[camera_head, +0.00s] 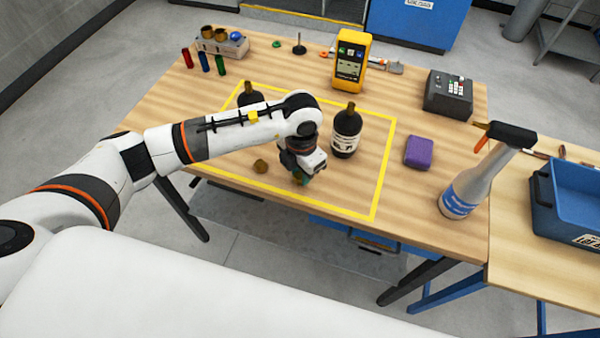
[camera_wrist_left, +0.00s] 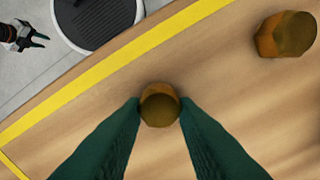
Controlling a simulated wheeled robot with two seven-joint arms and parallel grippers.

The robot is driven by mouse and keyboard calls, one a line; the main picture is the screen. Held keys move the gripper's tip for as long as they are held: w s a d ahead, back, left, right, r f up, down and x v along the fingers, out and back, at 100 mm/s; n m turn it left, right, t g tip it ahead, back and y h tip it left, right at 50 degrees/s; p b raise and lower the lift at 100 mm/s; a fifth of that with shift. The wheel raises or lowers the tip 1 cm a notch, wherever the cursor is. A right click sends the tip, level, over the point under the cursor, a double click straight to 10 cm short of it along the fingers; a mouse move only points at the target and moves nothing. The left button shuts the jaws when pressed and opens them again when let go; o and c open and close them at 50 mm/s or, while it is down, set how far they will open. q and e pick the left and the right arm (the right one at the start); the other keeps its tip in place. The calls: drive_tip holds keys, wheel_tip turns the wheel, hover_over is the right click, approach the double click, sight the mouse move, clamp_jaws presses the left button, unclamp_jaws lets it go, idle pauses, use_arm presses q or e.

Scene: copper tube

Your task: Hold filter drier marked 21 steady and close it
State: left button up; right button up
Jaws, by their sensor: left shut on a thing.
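Two dark bottle-shaped filter driers stand upright on the wooden table. The right one (camera_head: 346,134) has a white label and a brass top; I cannot read its number. The left one (camera_head: 250,95) is partly hidden behind my left arm. My left gripper (camera_head: 302,178) points down at the table in front of the right drier. In the left wrist view its green fingers are shut on a brass cap (camera_wrist_left: 160,106). A second brass cap (camera_head: 260,166) lies loose nearby; it also shows in the left wrist view (camera_wrist_left: 286,34). My right gripper (camera_wrist_left: 32,40) shows small there, fingers apart, empty.
Yellow tape (camera_head: 376,190) frames the work area. A purple block (camera_head: 418,152), a spray bottle (camera_head: 474,182) and a blue bin (camera_head: 575,205) stand to the right. A yellow meter (camera_head: 350,62) and dark box (camera_head: 448,94) stand behind. The tape's front right area is clear.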

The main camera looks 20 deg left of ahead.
use_arm(q)
wheel_tip(320, 180, up, 10)
drive_tip(key=b, duration=0.2)
idle(0.3)
